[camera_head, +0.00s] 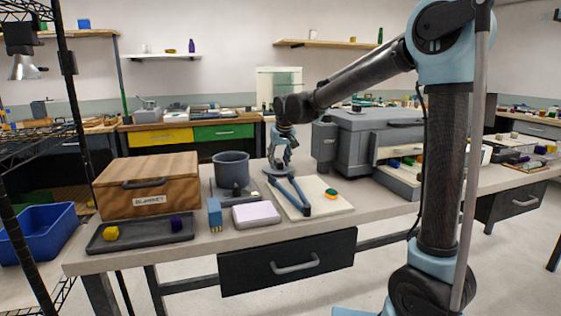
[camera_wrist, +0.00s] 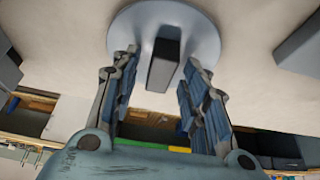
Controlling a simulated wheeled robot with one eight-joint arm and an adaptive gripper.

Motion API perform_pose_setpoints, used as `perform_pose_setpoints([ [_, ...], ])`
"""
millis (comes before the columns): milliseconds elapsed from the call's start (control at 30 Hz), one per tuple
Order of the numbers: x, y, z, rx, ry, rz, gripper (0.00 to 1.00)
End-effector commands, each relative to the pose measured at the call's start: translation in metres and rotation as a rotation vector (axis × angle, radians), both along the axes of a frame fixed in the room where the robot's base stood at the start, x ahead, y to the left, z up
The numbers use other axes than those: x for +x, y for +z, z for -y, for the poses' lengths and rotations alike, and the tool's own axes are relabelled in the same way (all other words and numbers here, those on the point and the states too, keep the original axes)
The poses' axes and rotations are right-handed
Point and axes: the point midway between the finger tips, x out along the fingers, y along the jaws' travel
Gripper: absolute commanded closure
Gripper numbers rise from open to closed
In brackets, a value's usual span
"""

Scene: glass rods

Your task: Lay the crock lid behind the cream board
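The crock lid, a pale blue-grey disc (camera_wrist: 200,30) with a dark upright knob (camera_wrist: 165,65), lies flat on the table. In the head view the lid (camera_head: 271,171) shows partly beneath my gripper (camera_head: 282,163), just behind the cream board (camera_head: 322,187). In the wrist view my gripper (camera_wrist: 160,58) has its fingers apart on either side of the knob, with a visible gap on the left. The dark grey crock (camera_head: 231,172) stands open to the left of the lid.
Blue-handled tongs (camera_head: 303,196) and an orange-green item (camera_head: 331,195) lie on the board. A grey toolbox (camera_head: 362,140) stands behind right. A wooden box (camera_head: 148,184), dark tray (camera_head: 140,235), blue block (camera_head: 215,214) and pale lilac block (camera_head: 256,214) fill the left and front.

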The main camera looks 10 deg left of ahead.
Motion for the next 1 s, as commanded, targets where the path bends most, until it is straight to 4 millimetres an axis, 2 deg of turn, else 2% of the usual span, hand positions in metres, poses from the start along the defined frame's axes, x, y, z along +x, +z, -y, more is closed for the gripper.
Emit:
perform_pose_setpoints([
  [233,0.000,0.001,0.000,0.000,0.000,0.000,0.59],
  [367,-0.003,0.009,0.002,0.000,0.000,0.000,0.59],
  [467,-0.008,0.022,0.005,0.000,0.000,0.000,0.59],
  [800,-0.030,0.081,0.019,0.000,0.000,0.000,0.59],
  [1000,-0.038,0.103,0.024,0.000,-0.001,0.000,0.59],
])
